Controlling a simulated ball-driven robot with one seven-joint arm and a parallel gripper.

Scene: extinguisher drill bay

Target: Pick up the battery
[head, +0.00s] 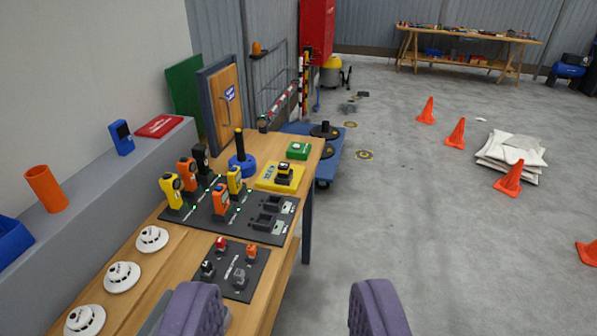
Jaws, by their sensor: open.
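My gripper (283,305) shows as two purple padded fingers at the bottom of the head view. The fingers are wide apart with nothing between them, near the front edge of the wooden table (150,262). No item is clearly readable as the battery. A small black and yellow block (284,171) on a yellow plate (268,182) at the table's far right is one battery-like item. A dark mat (259,271) nearer to me holds small black, grey, red and orange pieces, too small to identify. My gripper is apart from all of these.
A dark charging board (264,237) holds several upright handheld units. White smoke detectors (122,277) line the table's left side. A grey ledge (90,181) with an orange cup (46,188) runs along the wall. Open concrete floor with orange cones (509,178) lies right.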

